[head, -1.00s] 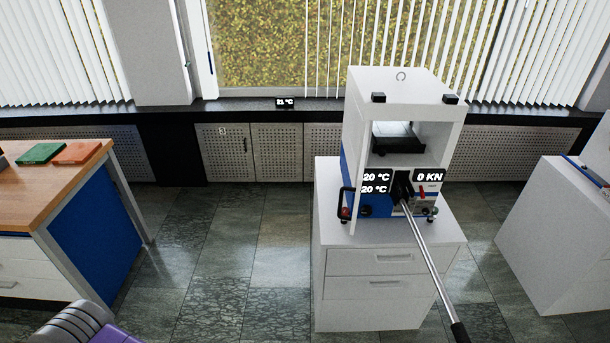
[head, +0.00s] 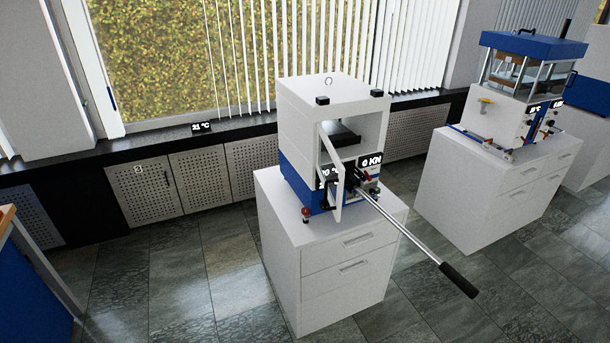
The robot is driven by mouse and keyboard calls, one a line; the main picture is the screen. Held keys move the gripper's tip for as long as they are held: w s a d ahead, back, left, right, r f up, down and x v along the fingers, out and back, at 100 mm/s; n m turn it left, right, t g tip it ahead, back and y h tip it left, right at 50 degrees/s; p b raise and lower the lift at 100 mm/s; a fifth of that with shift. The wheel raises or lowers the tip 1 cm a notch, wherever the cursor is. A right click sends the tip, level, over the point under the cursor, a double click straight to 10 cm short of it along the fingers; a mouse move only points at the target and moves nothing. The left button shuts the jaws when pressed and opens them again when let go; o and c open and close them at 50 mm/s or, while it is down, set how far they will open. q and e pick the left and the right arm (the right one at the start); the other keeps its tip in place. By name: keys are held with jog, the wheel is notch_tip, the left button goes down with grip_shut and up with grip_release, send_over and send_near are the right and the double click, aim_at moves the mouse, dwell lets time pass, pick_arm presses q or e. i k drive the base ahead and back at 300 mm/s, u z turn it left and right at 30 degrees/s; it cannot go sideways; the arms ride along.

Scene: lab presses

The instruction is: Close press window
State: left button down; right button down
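A white press with a blue lower body (head: 333,89) stands on a white drawer cabinet. Its window (head: 340,196), a thin white-framed panel, stands open at the left of the press's front opening and juts out towards me. Through the opening I see a dark plate inside (head: 343,135). A long metal lever with a black grip (head: 458,281) sticks out from the press's front to the lower right. Neither of my grippers is in view.
The cabinet under the press (head: 338,268) has free tiled floor around it. A second press with a blue top (head: 533,46) stands on a cabinet at the right. A wooden-topped desk edge (head: 6,219) shows at the left, and a dark windowsill runs behind.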

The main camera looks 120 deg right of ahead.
aim_at(337, 208)
jog(key=z, duration=4.1)
jog(key=i, duration=1.65)
jog(key=z, duration=0.5)
jog(key=k, duration=0.8)
jog(key=u, duration=0.3)
